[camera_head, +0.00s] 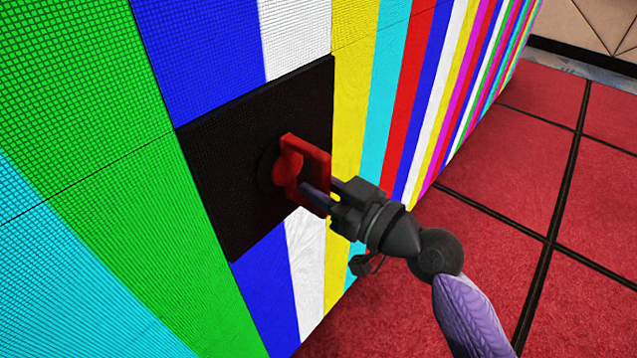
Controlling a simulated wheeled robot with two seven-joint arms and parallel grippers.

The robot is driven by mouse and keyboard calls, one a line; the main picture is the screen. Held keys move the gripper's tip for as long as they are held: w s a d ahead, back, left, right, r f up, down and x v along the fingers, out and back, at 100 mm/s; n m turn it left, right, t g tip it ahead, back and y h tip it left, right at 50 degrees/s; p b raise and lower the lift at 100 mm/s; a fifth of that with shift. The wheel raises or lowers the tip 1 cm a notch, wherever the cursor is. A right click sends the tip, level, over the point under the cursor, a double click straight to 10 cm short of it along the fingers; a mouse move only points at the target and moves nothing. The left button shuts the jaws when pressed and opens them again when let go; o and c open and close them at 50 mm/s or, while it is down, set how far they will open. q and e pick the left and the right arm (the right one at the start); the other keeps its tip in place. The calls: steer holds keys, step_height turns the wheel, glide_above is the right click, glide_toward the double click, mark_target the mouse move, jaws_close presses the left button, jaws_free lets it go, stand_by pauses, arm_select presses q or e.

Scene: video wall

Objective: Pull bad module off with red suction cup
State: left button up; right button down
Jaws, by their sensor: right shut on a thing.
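The bad module (222,165) is a dark, unlit square panel in the video wall, among lit coloured stripes. Its right and lower edges show a dark side, so it appears to stand a little proud of the wall. The red suction cup (289,166) sits against the module's face, right of its middle, with its red handle towards me. My right gripper (318,190) comes in from the lower right and is shut on the handle. Its fingers hide part of the handle. My left gripper is not in view.
The video wall (97,80) with lit stripes fills the left and middle and runs back to the upper right. Red carpet (530,190) with dark lines lies clear on the right. A beige panelled wall (590,25) stands at the far upper right.

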steer(key=shift+d+r, duration=0.1)
steer(key=shift+b+v, duration=0.6)
steer(key=shift+v, duration=2.45)
steer(key=shift+s+d, duration=0.3)
steer(key=shift+d, duration=0.05)
